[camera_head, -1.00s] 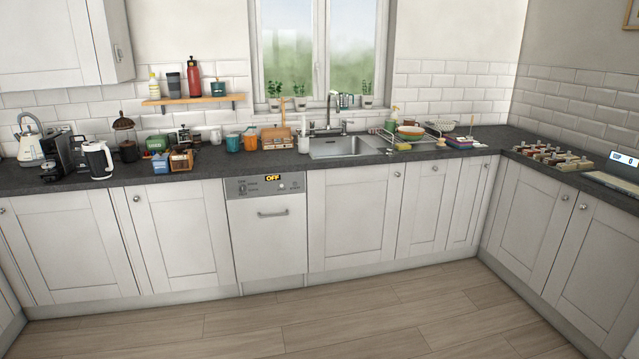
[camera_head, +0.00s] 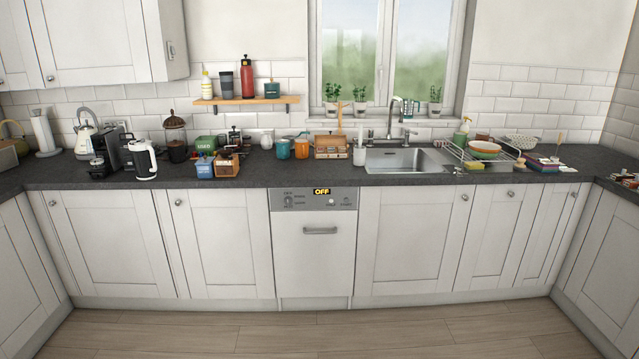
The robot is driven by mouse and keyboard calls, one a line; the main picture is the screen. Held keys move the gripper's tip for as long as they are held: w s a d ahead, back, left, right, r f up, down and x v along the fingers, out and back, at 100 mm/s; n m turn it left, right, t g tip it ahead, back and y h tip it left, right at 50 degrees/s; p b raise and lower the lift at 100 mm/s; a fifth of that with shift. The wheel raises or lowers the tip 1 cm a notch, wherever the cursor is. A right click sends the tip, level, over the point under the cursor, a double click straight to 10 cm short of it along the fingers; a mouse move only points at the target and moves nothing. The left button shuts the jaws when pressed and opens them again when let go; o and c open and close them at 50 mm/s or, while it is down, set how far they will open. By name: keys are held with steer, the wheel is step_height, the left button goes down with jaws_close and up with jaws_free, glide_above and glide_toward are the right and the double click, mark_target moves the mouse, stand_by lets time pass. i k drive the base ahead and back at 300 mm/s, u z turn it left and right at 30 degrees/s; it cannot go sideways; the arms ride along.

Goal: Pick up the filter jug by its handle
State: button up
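My gripper is not in view, and nothing of my arm shows near the jug.
A kettle (camera_head: 86,133) stands behind the coffee machine. A lidded dark grinder-like jar (camera_head: 175,138), a blue canister (camera_head: 204,168) and a wooden box (camera_head: 227,165) stand right of the jug. The sink (camera_head: 398,160) lies further right. The floor (camera_head: 300,333) is clear.

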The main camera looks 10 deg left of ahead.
mark_target(142, 154)
steer(key=u, duration=0.4)
steer(key=i, duration=0.75)
steer(key=u, duration=0.7)
steer(key=i, duration=0.7)
steer(key=u, duration=0.85)
steer(key=i, duration=0.65)
steer(key=u, duration=0.65)
steer(key=i, duration=0.8)
steer(key=u, duration=0.5)
steer(key=i, duration=0.7)
steer(key=u, duration=0.2)
